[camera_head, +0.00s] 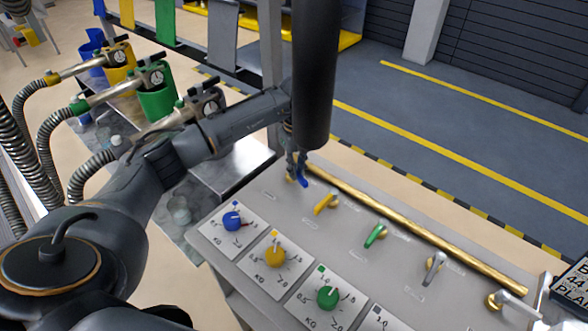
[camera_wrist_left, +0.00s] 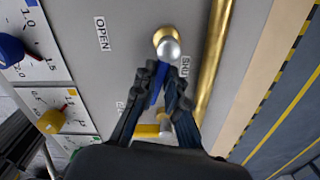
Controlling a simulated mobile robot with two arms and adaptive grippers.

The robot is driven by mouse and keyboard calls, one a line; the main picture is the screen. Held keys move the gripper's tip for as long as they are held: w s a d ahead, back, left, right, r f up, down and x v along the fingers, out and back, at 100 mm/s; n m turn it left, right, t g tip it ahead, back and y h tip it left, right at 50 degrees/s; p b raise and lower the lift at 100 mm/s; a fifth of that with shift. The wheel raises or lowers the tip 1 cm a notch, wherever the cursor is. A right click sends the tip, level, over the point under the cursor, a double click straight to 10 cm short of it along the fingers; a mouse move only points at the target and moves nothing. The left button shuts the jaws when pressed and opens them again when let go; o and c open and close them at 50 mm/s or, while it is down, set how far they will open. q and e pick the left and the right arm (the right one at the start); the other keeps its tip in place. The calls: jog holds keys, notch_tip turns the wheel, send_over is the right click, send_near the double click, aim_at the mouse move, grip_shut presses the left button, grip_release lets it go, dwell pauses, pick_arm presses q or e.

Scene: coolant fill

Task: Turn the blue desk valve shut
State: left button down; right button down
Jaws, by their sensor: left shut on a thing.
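The blue desk valve is at the far end of the row of valves on the grey desk panel, and its blue lever (camera_head: 303,181) shows below my left gripper (camera_head: 297,168). In the left wrist view the blue lever (camera_wrist_left: 157,88) lies between the two dark fingers of my left gripper (camera_wrist_left: 164,82), which are shut on it. Its silver and brass pivot (camera_wrist_left: 169,50) shows just beyond the fingertips. An OPEN label (camera_wrist_left: 102,33) is left of the pivot, and a partly hidden SHUT label (camera_wrist_left: 186,68) is close by on the right. My right gripper is not in view.
Blue (camera_head: 232,221), yellow (camera_head: 275,255) and green (camera_head: 327,297) dials sit in front.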

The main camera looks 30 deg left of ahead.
pick_arm(q)
jog(key=shift+w+d+n, duration=0.1)
jog(key=shift+w+n, duration=0.15)
jog(key=shift+n, duration=0.6)
jog(key=shift+w+d+n, duration=0.1)
jog(key=shift+w+n, duration=0.1)
jog(key=shift+n, duration=0.65)
jog(key=shift+a, duration=0.1)
jog(key=shift+r, duration=0.1)
jog(key=c, duration=1.4)
grip_release()
notch_tip(320, 180, up, 12)
jog(key=shift+f, duration=0.1)
